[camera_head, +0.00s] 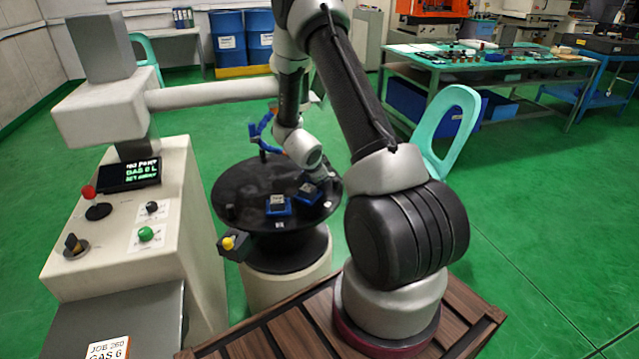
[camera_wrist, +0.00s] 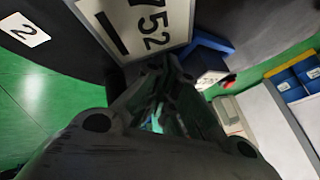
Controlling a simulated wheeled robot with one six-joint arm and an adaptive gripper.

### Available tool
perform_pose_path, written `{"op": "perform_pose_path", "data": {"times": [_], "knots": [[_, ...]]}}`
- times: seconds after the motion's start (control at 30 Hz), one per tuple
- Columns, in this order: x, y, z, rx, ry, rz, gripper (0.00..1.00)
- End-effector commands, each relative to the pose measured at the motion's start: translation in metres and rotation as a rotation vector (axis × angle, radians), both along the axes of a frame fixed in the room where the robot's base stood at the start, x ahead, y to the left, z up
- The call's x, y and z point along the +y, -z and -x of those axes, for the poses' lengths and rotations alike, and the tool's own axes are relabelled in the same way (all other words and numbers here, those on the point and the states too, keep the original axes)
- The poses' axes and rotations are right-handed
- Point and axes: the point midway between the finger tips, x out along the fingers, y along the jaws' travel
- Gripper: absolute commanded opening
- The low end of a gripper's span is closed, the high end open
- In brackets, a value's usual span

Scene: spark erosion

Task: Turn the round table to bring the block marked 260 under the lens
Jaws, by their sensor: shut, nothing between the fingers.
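The black round table (camera_head: 243,185) stands on a pale pedestal in the head view. Two blocks in blue holders sit on it, one near the front (camera_head: 278,205) and one to the right (camera_head: 310,194); their numbers are too small to read. My gripper (camera_wrist: 158,82) is shut and empty, low over the table's right side, its tips hard to make out in the head view. In the wrist view a white plate marked 752 (camera_wrist: 150,25) lies just beyond the fingers. No block marked 260 is readable. The lens is not clearly visible; my arm covers part of that area.
A pale machine (camera_head: 165,215) with knobs, a display and a horizontal arm (camera_head: 215,93) stands left. A card (camera_head: 108,348) reads JOB 260, GAS 6. A yellow button (camera_head: 228,242) sits at the table's front left. A tag marked 2 (camera_wrist: 24,29) is on the table.

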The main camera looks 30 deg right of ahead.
Motion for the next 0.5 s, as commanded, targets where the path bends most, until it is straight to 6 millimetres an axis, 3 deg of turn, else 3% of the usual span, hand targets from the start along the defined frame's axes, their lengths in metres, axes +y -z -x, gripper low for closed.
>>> {"op": "perform_pose_path", "data": {"times": [0.5], "knots": [[-0.020,0.000,-0.034,0.000,-0.259,0.000,0.00]]}}
